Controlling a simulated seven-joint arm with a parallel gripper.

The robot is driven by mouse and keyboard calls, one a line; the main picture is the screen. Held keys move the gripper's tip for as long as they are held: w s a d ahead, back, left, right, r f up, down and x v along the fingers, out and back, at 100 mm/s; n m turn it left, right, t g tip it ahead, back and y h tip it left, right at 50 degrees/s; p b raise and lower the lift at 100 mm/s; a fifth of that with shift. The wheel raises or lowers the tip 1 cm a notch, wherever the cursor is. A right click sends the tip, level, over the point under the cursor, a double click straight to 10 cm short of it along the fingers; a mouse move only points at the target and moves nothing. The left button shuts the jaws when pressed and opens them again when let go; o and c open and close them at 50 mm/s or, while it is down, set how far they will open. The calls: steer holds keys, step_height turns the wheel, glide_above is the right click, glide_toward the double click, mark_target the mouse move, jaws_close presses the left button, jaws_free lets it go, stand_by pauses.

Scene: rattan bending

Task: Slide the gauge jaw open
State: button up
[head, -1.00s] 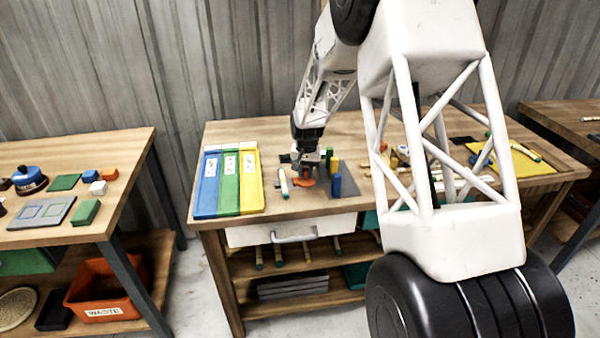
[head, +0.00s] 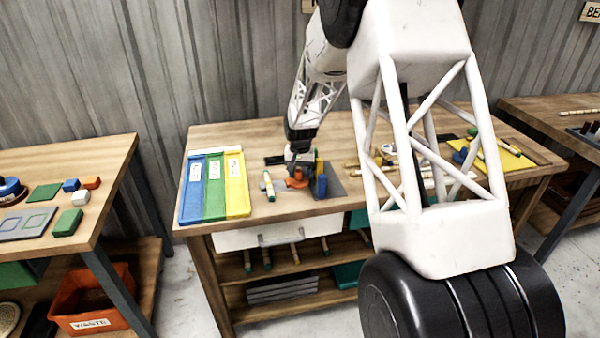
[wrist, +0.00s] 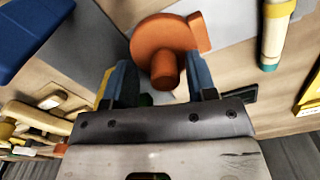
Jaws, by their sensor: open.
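An orange piece with a round base and an upright peg (wrist: 165,72), which I take to be the gauge jaw, lies on the bench under my gripper. In the head view the orange piece (head: 297,183) shows just below the gripper (head: 299,163). In the wrist view my gripper (wrist: 162,66) is open, with its two blue-grey fingers on either side of the peg. I cannot tell whether a finger touches it. A grey plate (head: 334,188) lies beside it, with blue (head: 320,186) and yellow (head: 319,163) blocks standing close to its right.
A short cane piece (head: 268,185) lies just left of the orange piece. Blue, green and yellow trays (head: 214,187) lie farther left. More cane pieces and a yellow mat (head: 503,157) are to the right, partly behind my arm. A drawer (head: 278,233) sits below the front edge.

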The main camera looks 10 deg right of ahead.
mark_target(300, 170)
steer(key=shift+r, duration=0.1)
steer(key=shift+r, duration=3.8)
steer(key=shift+s+r, duration=0.15)
steer(key=shift+r, duration=0.05)
steer(key=s+r+n, duration=0.1)
steer(key=s+r, duration=0.4)
steer(key=s, duration=0.4)
steer(key=s+a+r+t, duration=0.1)
steer(key=s+r, duration=0.4)
steer(key=s, duration=0.3)
steer(key=s+r+n, duration=0.1)
steer(key=s+r, duration=0.4)
steer(key=s, duration=0.4)
steer(key=s+a+n+t, duration=0.1)
steer(key=s, duration=2.4)
steer(key=shift+s+f+t, duration=0.2)
steer(key=shift+s+t, duration=0.1)
steer(key=shift+s, duration=0.1)
